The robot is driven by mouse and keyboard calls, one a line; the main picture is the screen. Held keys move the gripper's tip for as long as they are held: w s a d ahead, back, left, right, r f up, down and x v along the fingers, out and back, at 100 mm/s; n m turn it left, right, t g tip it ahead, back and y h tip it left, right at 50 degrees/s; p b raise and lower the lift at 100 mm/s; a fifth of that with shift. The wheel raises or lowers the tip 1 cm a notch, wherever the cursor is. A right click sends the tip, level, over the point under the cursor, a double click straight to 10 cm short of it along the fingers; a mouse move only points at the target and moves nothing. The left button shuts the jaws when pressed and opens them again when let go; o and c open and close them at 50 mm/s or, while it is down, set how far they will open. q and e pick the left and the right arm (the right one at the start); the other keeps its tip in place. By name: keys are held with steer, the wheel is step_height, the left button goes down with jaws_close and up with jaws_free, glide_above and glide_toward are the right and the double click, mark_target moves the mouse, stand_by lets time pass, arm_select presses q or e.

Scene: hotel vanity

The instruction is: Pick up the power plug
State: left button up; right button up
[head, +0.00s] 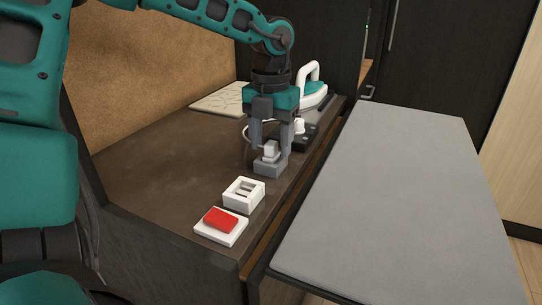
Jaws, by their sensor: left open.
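The white power plug (270,149) stands on a small grey block (269,168) on the brown vanity top. My left gripper (271,145) points down over it, with a finger on each side of the plug. The gripper is open, and I cannot tell whether either finger touches the plug. A thin white cord loops out to the left behind the gripper. My right gripper is not in view.
A white socket (244,194) and a red switch on a white base (221,221) lie nearer the front. A teal and white iron (314,90) stands behind the gripper, by a dark object (309,136). A grey ironing board (400,190) extends along the right. The vanity's left part is clear.

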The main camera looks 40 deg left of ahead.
arm_select(q)
steer(key=shift+f, duration=0.55)
steer(key=shift+c, duration=0.3)
jaws_close()
